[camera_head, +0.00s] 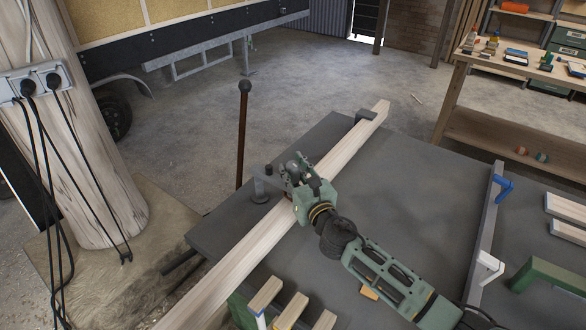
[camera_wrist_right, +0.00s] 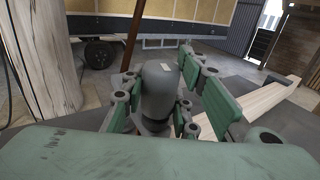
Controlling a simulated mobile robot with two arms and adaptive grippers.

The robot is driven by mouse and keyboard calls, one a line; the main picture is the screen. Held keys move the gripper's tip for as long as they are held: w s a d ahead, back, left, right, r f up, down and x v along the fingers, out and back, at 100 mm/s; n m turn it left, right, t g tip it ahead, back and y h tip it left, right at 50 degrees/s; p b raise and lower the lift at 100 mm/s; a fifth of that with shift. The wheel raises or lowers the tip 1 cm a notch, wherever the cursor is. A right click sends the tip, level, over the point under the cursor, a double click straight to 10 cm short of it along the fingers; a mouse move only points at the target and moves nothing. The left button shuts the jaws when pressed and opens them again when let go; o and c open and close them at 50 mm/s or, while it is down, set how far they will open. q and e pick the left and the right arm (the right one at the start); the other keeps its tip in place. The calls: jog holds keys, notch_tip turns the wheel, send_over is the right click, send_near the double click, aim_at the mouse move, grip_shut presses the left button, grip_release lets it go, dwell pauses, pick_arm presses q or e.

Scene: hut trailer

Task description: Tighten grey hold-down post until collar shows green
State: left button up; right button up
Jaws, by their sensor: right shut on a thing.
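The grey hold-down post (camera_wrist_right: 159,90) stands upright with a rounded top and a small pale mark in the right wrist view. My right gripper (camera_wrist_right: 158,104) is shut around it, with green-padded fingers on either side. In the head view, my right gripper (camera_head: 297,172) reaches over the long timber beam (camera_head: 236,258) at the far left edge of the dark bench (camera_head: 400,190) and mostly hides the post. The collar's colour cannot be made out. My left gripper is not in view.
A dark rod with a ball top (camera_head: 242,130) stands just beyond the bench edge. A grey clamp (camera_head: 265,188) is left of my gripper. Short wood blocks (camera_head: 291,310) lie at the front. A blue-handled bar clamp (camera_head: 497,187) lies at right. The bench middle is clear.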

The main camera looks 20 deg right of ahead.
jog(key=m+h, duration=0.2)
jog(key=h, duration=0.1)
jog(key=m+h, duration=0.1)
jog(key=h, duration=0.1)
jog(key=shift+a+m+h, duration=0.15)
jog(key=shift+m+h, duration=0.25)
jog(key=m+g+h+b, duration=0.1)
jog(key=m+h, duration=0.1)
jog(key=h, duration=0.1)
jog(key=shift+m+g+h, duration=0.4)
jog(key=m+g+h+b, duration=0.1)
jog(key=h, duration=0.1)
jog(key=shift+f+m+g+h, duration=0.1)
jog(key=shift+m+g+h, duration=0.2)
jog(key=shift+m+h, duration=0.1)
jog(key=m+g+h+b, duration=0.2)
jog(key=b, duration=0.1)
jog(key=shift+g+h, duration=0.3)
jog(key=shift+h, duration=0.1)
jog(key=shift+m+g+h+b, duration=1.2)
jog(key=shift+m+g+b, duration=0.4)
jog(key=shift+g, duration=0.2)
jog(key=o, duration=1.2)
